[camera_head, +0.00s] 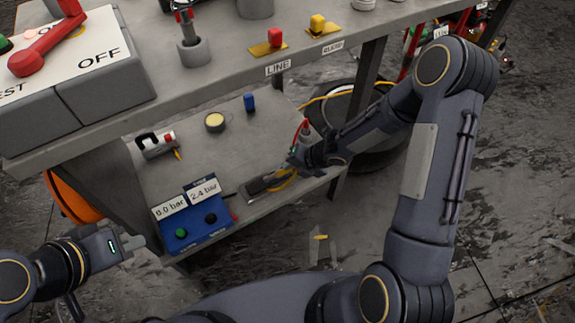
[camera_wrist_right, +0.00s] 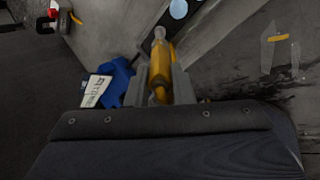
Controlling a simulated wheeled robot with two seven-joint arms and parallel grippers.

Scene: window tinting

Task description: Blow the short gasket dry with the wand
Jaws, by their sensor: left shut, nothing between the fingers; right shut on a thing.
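My right gripper (camera_head: 297,160) is over the right end of the lower shelf. In the right wrist view its fingers (camera_wrist_right: 160,85) are shut on a yellow tool with a pale tip (camera_wrist_right: 160,58), which looks like the wand. In the head view the gripper hides most of that tool. My left gripper (camera_head: 132,243) is shut and empty, left of the blue pressure box (camera_head: 188,232). I cannot tell which thing is the short gasket.
A round tin (camera_head: 215,122) and a blue cylinder (camera_head: 250,102) stand on the lower shelf (camera_head: 190,160). The upper bench holds a red lever (camera_head: 45,45) and a red block (camera_head: 275,38). A dark bin (camera_head: 375,150) stands behind my right arm.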

